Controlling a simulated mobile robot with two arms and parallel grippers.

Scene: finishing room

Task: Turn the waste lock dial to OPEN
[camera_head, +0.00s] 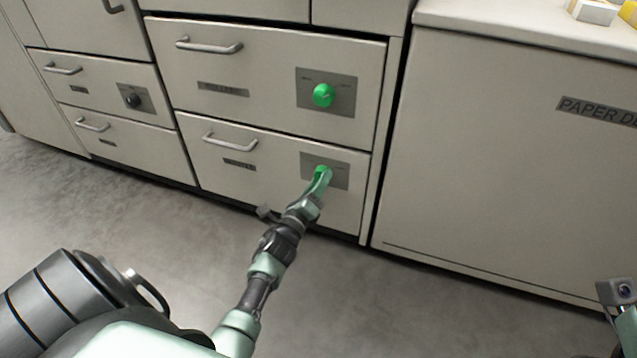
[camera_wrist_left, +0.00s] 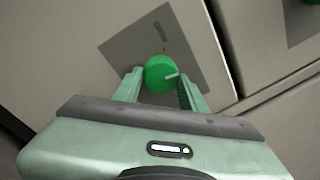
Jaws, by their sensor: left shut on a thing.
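The lower green dial (camera_head: 321,169) sits on a grey plate (camera_head: 338,178) on the lower drawer of the middle cabinet. The drawer's label is too small to read surely as waste. My left gripper (camera_head: 322,178) reaches up to this dial and partly hides it. In the left wrist view the green dial (camera_wrist_left: 158,73) is between the two fingers of my left gripper (camera_wrist_left: 160,88), which is shut on it. The dial's pale pointer line points right in that view, near the right finger. The plate's lettering is unreadable. My right gripper's fingers do not show.
Another green dial (camera_head: 323,95) is on the drawer above. A black knob (camera_head: 131,98) is on a drawer at left. The lower drawer's handle (camera_head: 235,141) sticks out left of my arm. A paper cabinet (camera_head: 480,160) stands at right. The floor in front is clear.

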